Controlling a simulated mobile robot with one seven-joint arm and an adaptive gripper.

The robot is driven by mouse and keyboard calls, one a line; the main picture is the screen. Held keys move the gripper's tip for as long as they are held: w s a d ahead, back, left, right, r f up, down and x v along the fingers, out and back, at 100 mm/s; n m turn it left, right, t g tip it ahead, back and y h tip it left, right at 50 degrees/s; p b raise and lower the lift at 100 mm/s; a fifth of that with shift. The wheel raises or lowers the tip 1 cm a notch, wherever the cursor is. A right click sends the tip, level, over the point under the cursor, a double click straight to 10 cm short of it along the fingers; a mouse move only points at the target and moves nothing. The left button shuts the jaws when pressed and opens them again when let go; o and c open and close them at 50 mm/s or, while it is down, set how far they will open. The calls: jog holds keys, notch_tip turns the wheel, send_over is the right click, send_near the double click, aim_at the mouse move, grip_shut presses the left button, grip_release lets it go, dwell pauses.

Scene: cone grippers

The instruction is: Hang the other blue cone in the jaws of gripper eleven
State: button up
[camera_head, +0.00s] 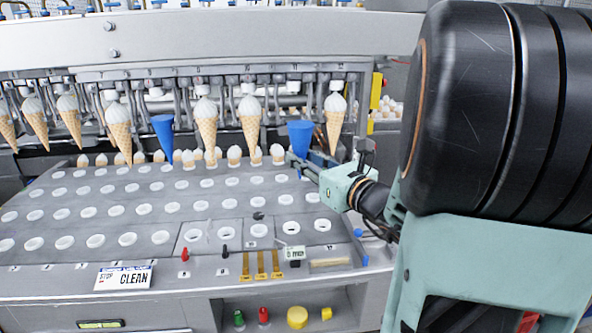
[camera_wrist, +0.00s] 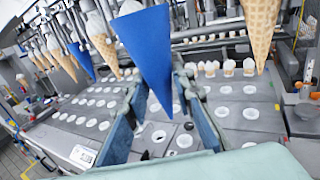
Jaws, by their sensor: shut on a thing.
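A blue cone (camera_head: 300,136) stands point down under the overhead rail, between two hanging ice-cream cones. My gripper (camera_head: 298,160) comes from the right and is shut on its lower part. In the wrist view this cone (camera_wrist: 148,50) is large and upright, its tip between my two fingers (camera_wrist: 165,115). The other blue cone (camera_head: 163,134) hangs further left in the row; it also shows in the wrist view (camera_wrist: 82,62). A small label that looks like 11 (camera_head: 294,67) is on the rail above the held cone. Whether the jaws above touch its rim is unclear.
Ice-cream cones hang close on the left (camera_head: 250,120) and right (camera_head: 335,120) of the held cone. Below lies a grey plate (camera_head: 150,190) with rows of white-ringed holes. Several short cones stand along its back edge.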

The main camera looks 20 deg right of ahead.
jog(key=shift+s+d+r, duration=0.1)
jog(key=shift+r, duration=0.05)
jog(key=shift+b, duration=0.3)
jog(key=w+d+b, duration=0.1)
jog(key=w, duration=0.5)
jog(key=shift+d, duration=0.4)
jog(key=shift+w+b, duration=0.25)
jog(key=shift+b, duration=0.05)
dwell(0.6)
jog(key=shift+w+d+b, duration=0.15)
jog(key=shift+w+d, duration=0.1)
jog(key=shift+w, duration=0.55)
jog(key=shift+w+d+b, duration=0.15)
jog(key=shift+w+d, duration=0.1)
jog(key=shift+w, duration=0.5)
jog(key=shift+w, duration=0.1)
jog(key=shift+w+d, duration=0.3)
jog(key=shift+w, duration=0.6)
jog(key=shift+w+d, duration=0.25)
jog(key=shift+w, duration=0.65)
jog(key=shift+f+b, duration=0.6)
jog(key=shift+b, duration=0.5)
dwell(0.6)
